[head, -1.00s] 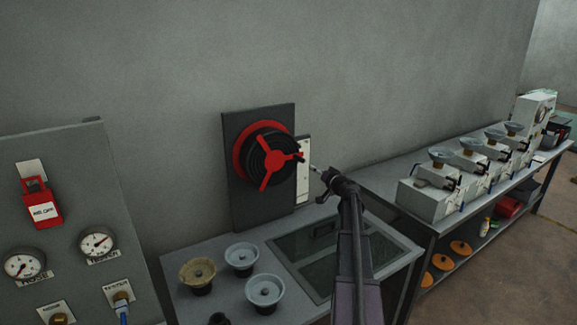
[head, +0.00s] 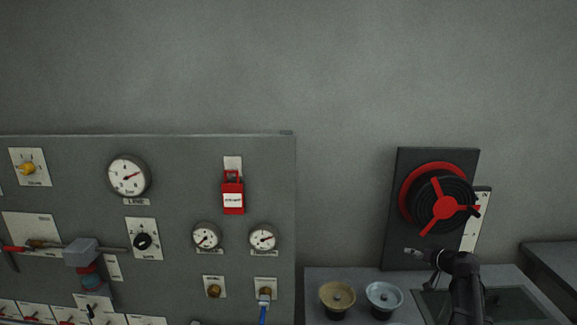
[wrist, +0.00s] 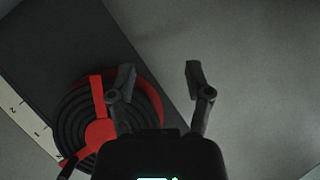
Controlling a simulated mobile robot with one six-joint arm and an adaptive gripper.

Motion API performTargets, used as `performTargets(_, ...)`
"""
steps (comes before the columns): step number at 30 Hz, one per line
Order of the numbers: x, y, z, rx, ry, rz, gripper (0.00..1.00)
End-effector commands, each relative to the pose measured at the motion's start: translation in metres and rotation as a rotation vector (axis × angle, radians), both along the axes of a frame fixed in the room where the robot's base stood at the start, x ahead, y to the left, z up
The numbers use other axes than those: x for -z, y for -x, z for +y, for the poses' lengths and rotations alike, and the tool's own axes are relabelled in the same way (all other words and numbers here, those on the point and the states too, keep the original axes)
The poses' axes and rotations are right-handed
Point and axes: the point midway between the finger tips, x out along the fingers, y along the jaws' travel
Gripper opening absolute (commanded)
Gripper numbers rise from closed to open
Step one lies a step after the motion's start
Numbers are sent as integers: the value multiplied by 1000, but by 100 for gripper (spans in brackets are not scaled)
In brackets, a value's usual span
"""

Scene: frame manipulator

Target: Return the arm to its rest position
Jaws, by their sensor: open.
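My gripper (head: 422,254) is at the lower right of the head view, in front of the lower part of a dark wall plate (head: 408,182) with a round black and red dial (head: 445,205). In the wrist view my gripper (wrist: 158,80) has its two fingers spread wide with nothing between them. The dial (wrist: 98,132) shows behind the left finger, and grey wall lies behind the right finger. My arm rises from the bottom edge of the head view; its lower part is out of view.
A grey panel (head: 75,180) with gauges, knobs and a red lockout tag (head: 233,195) fills the left. A tan cup (head: 337,296) and a pale blue cup (head: 383,297) stand on the bench (head: 312,278) left of my arm. Another bench (head: 555,260) is at far right.

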Motion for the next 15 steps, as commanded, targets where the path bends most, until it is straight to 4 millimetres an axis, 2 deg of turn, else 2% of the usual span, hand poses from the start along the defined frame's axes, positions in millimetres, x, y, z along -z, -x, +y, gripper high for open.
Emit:
performTargets(1, 8, 11, 29, -40, 12, 49, 65)
performTargets(6, 36, 41, 99, -140, 64, 221, 65)
performTargets(12, 65, 87, 164, -219, 148, 430, 65)
performTargets(15, 78, 114, 190, -242, 200, 534, 65)
